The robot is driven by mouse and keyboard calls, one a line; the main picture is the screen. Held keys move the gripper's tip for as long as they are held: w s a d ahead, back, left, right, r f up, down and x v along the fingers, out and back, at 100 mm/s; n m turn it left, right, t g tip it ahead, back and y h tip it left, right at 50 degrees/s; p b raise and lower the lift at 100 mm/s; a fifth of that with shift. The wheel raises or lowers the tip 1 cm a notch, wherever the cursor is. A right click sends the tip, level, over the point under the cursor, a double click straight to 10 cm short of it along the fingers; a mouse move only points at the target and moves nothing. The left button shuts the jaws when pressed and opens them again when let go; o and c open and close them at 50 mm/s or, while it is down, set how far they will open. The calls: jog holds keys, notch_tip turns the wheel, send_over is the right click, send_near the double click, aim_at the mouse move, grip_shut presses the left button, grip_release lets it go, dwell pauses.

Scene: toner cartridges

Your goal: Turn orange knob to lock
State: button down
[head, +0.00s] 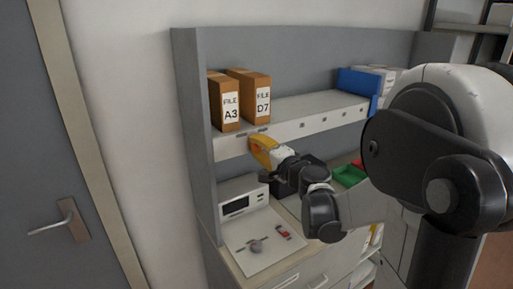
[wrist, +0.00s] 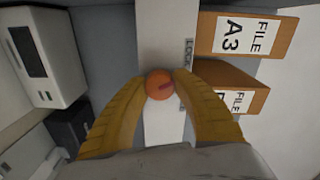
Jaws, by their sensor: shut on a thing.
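The orange knob (wrist: 159,84) shows in the wrist view on a pale panel, with a dark reddish mark on its right side. My gripper (wrist: 160,86) has two yellow ribbed fingers, one on each side of the knob, closed on it. The panel carries lettering (wrist: 189,50) beside the knob, which is partly hidden and reads sideways. In the head view my gripper (head: 263,150) is at the front face of the shelf, below the file boxes; the knob is hidden there by the fingers.
Two brown file boxes, A3 (head: 225,102) and D7 (head: 256,97), stand on the shelf (head: 313,105) above my gripper. A white device (head: 241,197) with a dark screen stands below on the counter. A green tray (head: 349,175) and blue bin (head: 358,81) are to the right.

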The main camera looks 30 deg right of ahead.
jog(key=shift+n, duration=1.4)
jog(key=c, duration=1)
grip_release()
jog(key=s, duration=1.2)
jog(key=shift+d+r, duration=0.25)
